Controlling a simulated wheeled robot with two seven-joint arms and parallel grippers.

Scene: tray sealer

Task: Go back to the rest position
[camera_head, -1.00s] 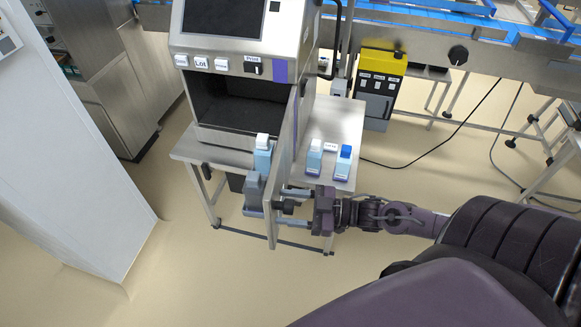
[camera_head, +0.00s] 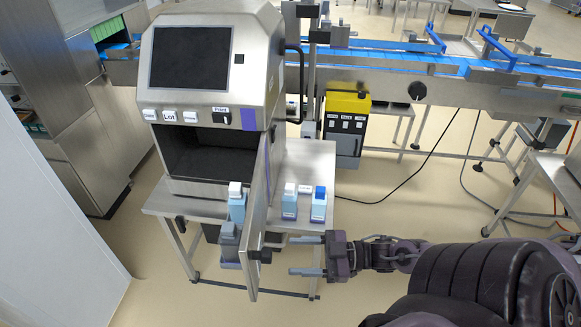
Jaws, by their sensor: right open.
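My right gripper (camera_head: 306,256) comes in from the right in the head view. It is open and empty, with its two fingers pointing left. The fingertips are a little to the right of the open door (camera_head: 258,215) of the steel machine (camera_head: 213,70), apart from the door's dark knob (camera_head: 262,256). My left gripper is not in view.
The machine has a dark screen, several labelled buttons and an open dark chamber (camera_head: 205,155). Blue bottles stand on the steel table (camera_head: 318,160) right of the door, and others show left of it. A yellow-topped box (camera_head: 347,105) and a blue conveyor (camera_head: 400,62) are behind.

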